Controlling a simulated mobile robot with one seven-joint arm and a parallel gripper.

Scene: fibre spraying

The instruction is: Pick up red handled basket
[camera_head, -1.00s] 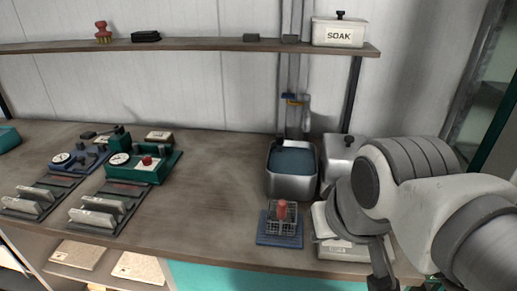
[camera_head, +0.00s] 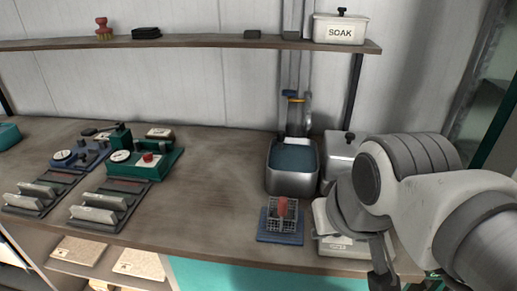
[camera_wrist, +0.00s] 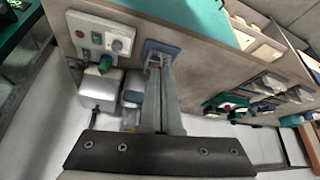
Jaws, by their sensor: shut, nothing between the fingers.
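In the head view, the small wire basket (camera_head: 270,222) with an upright red handle (camera_head: 283,207) stands on a blue mat (camera_head: 280,239) near the front edge of the bench. My gripper (camera_head: 383,278) is at the lower right, apart from the basket and to its right. In the wrist view, my gripper (camera_wrist: 160,66) points toward the blue mat (camera_wrist: 160,46). A bit of red shows by the fingertips, but most of the basket is hidden there. My gripper is shut and empty.
A metal tank of dark liquid (camera_head: 292,166) stands behind the basket. A lidded metal box (camera_head: 341,152) and a pale device (camera_head: 343,243) stand to its right. A post rises behind the tank. Green and blue devices sit at left. The bench between is clear.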

